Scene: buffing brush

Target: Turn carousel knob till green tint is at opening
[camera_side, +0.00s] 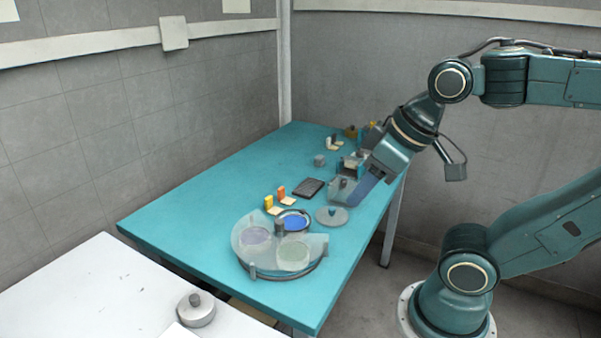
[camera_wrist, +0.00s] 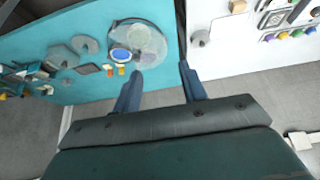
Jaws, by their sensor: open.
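The carousel (camera_side: 313,264) is a round unit under a clear cover at the near end of the teal table. A blue tint (camera_side: 296,223) shows at the uncovered opening on its far side. A pale green tint (camera_side: 294,252) and a purple tint (camera_side: 257,235) lie under the cover. The grey carousel knob (camera_side: 279,228) stands up near the middle. The wrist view shows the carousel (camera_wrist: 150,42) at the top, with blue (camera_wrist: 121,55) at its left. My gripper (camera_side: 364,192) is open and empty, above the table's right edge, apart from the knob; its fingers show in the wrist view (camera_wrist: 160,79).
A clear disc lid with a knob (camera_side: 332,216) lies right of the carousel. Yellow (camera_side: 268,203) and orange (camera_side: 281,193) pieces and a dark pad (camera_side: 308,187) lie behind it. A clear box (camera_side: 341,189) stands beside my gripper. A white table (camera_side: 90,300) is at front left.

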